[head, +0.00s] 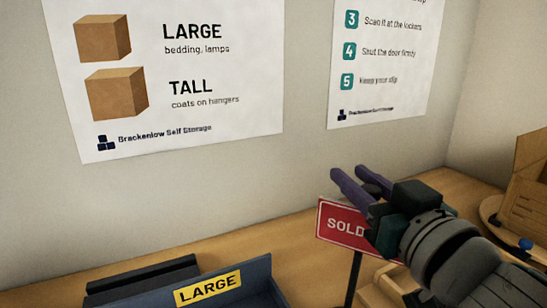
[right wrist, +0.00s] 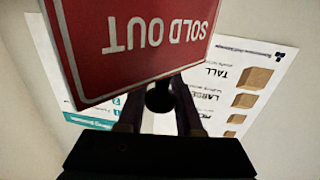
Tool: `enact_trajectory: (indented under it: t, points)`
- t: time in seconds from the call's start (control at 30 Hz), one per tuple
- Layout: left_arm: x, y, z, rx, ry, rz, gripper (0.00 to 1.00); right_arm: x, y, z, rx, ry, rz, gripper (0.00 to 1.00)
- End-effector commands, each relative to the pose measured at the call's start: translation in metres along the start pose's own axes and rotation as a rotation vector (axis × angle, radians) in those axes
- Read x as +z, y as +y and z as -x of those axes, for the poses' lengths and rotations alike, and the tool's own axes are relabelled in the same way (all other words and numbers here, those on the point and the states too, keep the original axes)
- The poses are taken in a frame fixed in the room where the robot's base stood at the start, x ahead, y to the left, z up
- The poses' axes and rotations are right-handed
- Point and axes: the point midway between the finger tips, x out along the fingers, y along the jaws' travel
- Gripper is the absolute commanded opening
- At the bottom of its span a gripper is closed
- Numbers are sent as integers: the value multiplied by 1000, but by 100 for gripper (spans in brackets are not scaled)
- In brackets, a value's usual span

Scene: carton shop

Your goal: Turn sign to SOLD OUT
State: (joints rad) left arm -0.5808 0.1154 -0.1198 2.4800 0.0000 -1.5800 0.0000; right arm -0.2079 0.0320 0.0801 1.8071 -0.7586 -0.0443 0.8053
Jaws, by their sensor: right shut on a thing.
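The red sign (head: 340,226) stands on a dark post (head: 353,278) on the wooden counter. In the head view its face reads "SOLD", with the rest hidden behind my right gripper (head: 350,174). In the right wrist view the sign (right wrist: 140,42) shows "SOLD OUT" upside down, slightly tilted. My right gripper's purple fingers are at the sign's upper edge, shut around a dark round part (right wrist: 160,98) beside it. How the sign joins this part is hidden. My left gripper is not in view.
A blue bin (head: 258,270) with a yellow LARGE label and a dark block (head: 140,280) are at the lower left. An open cardboard box (head: 525,190) stands at the right. Posters (head: 200,130) hang on the wall behind.

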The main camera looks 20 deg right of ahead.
Motion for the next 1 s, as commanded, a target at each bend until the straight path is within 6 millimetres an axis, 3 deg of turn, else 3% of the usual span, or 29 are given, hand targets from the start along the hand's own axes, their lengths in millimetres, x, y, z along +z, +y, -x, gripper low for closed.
enact_trajectory:
  t: [0.1,0.4,1.0]
  points:
    - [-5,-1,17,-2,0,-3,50,-5,-1,0,-109,-5,9,0]
    - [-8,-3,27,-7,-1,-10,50,0,-9,2,-394,-4,8,0]
    - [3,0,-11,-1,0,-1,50,4,-22,10,-867,-1,5,0]
